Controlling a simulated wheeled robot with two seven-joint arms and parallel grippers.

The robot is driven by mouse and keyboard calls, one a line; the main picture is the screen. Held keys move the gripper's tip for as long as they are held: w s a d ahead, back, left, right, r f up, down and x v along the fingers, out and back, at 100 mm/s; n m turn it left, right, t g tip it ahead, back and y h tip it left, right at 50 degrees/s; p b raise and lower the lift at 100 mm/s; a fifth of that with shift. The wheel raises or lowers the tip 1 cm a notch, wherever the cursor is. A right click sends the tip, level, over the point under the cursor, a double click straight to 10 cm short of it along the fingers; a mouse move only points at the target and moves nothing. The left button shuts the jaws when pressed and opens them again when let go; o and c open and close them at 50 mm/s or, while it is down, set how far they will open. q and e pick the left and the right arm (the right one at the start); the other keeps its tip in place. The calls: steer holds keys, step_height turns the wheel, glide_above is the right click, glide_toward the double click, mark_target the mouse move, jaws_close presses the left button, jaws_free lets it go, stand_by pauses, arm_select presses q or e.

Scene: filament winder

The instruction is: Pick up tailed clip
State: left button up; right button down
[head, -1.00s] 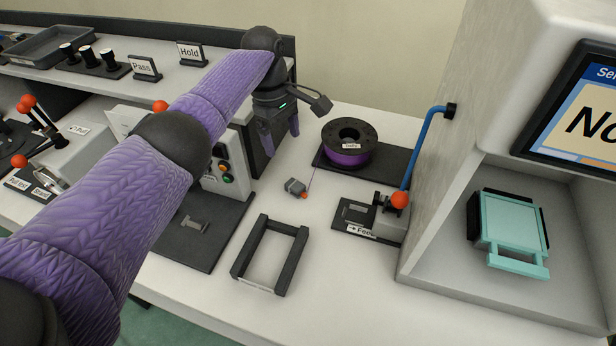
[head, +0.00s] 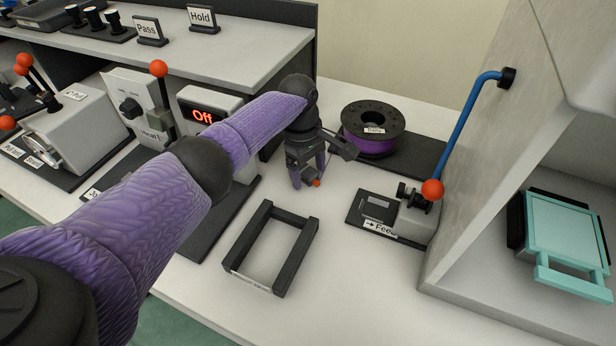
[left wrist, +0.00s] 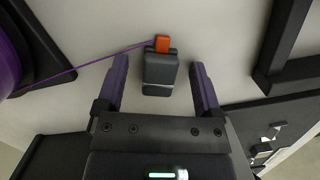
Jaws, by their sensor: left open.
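The tailed clip is a small grey block with an orange end (left wrist: 160,68), lying on the white table in the left wrist view. A thin purple strand runs from its orange end toward the purple spool (head: 372,130). In the head view only part of the clip (head: 315,183) shows, mostly hidden by my left gripper. My left gripper (head: 308,180) is open above the clip. In the left wrist view its two purple fingers (left wrist: 160,82) stand on either side of the clip, with gaps on both sides. My right gripper is not in view.
A black rectangular frame (head: 247,236) lies on the table in front of the clip. The feed block with an orange-knobbed lever (head: 418,215) stands to the right. A panel reading "Off" (head: 204,116) stands at left. Bare table lies between frame and feed block.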

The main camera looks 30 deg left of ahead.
mark_target(309, 171)
arm_select(q)
steer(key=shift+r, duration=0.1)
steer(key=shift+c, duration=0.7)
jaws_close()
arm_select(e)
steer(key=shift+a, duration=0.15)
